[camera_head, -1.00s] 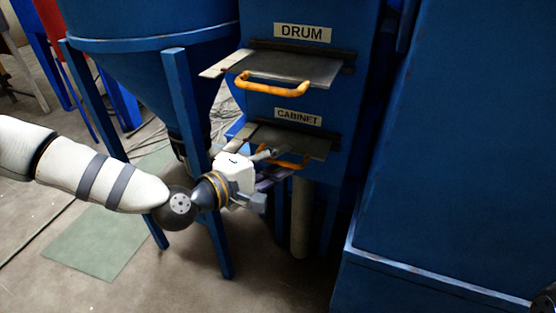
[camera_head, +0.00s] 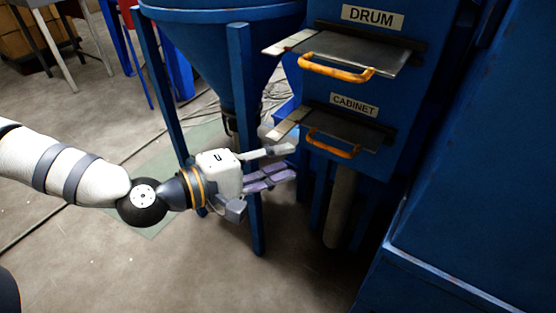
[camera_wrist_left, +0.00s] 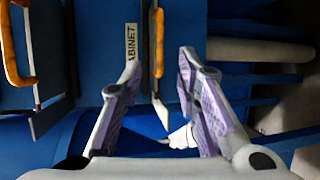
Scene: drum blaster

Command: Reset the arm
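My left gripper (camera_head: 290,161) is open and empty in the head view, to the left of the cabinet plate. Its two fingers point right, one above the other, in front of the blue frame. The wrist view shows the spread fingers (camera_wrist_left: 160,66) with nothing between their pads. The orange cabinet handle (camera_head: 332,145) is clear of the fingers in the head view; it also shows beyond them in the wrist view (camera_wrist_left: 158,42). The cabinet plate (camera_head: 345,127) sticks out under its label (camera_head: 354,104). My right gripper is not in view.
Above are the drum plate (camera_head: 358,52) and its orange handle (camera_head: 337,69). A blue hopper (camera_head: 220,45) on legs (camera_head: 245,120) stands behind my left gripper. A large blue housing (camera_head: 480,190) fills the right. Open floor (camera_head: 170,275) lies at lower left.

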